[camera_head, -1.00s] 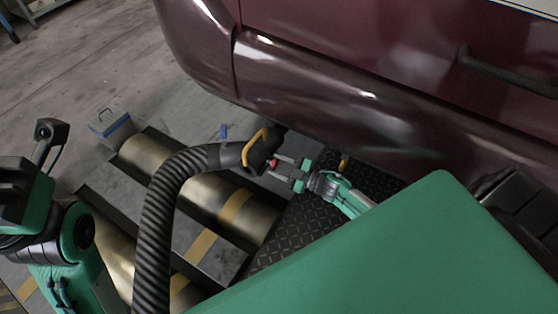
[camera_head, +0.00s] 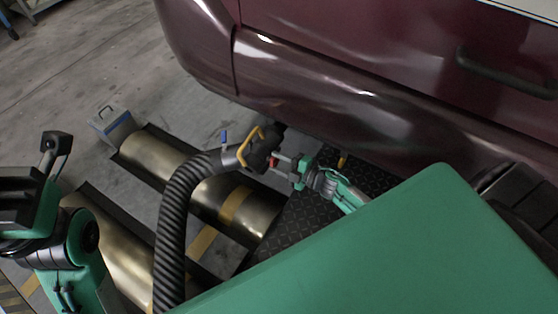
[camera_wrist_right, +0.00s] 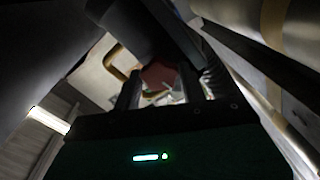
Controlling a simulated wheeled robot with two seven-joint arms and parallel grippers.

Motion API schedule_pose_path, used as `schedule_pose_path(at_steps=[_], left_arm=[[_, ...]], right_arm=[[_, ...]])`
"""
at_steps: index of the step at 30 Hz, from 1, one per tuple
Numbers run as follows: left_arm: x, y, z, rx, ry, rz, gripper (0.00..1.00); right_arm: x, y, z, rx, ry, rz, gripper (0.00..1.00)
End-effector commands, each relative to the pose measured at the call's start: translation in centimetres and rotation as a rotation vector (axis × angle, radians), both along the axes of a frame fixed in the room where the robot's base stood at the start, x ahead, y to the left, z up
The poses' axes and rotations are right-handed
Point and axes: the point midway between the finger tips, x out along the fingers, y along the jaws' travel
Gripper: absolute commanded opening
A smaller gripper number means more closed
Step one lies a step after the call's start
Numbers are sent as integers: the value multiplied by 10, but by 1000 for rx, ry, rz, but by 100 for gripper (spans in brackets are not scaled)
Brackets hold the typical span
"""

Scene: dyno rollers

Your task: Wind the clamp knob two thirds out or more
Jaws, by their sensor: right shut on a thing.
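The clamp knob (camera_head: 274,161) is small and red, on the side of the black nozzle (camera_head: 262,150) at the end of a ribbed hose (camera_head: 172,225). The nozzle has a yellow handle (camera_head: 247,153) and sits near the vehicle's underside. My right gripper (camera_head: 278,162) is shut on the knob from the right. In the right wrist view the knob (camera_wrist_right: 158,77) is a dark red shape between the two fingers, partly hidden; how far out it is wound cannot be told. My left arm stands at the left edge; its fingers are not in view.
The dark red vehicle (camera_head: 340,50) overhangs the top and right. Brass rollers (camera_head: 160,162) lie in the floor below the hose. A ridged black plate (camera_head: 290,228) is under my right arm. A grey-blue box (camera_head: 113,124) stands left; open floor lies beyond it.

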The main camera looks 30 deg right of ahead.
Motion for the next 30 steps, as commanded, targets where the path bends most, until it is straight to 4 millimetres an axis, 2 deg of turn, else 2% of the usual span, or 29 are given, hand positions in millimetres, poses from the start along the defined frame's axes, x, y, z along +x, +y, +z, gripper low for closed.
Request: schedule_pose_path(at_steps=[27, 28, 30], left_arm=[[-1, -1, 1, 1, -3, -2, 22], [-1, -1, 1, 1, -3, -2, 22], [-1, -1, 1, 1, -3, -2, 22]], right_arm=[[2, 0, 4, 4, -6, 0, 19], [2, 0, 4, 4, -6, 0, 46], [2, 0, 4, 4, -6, 0, 60]])
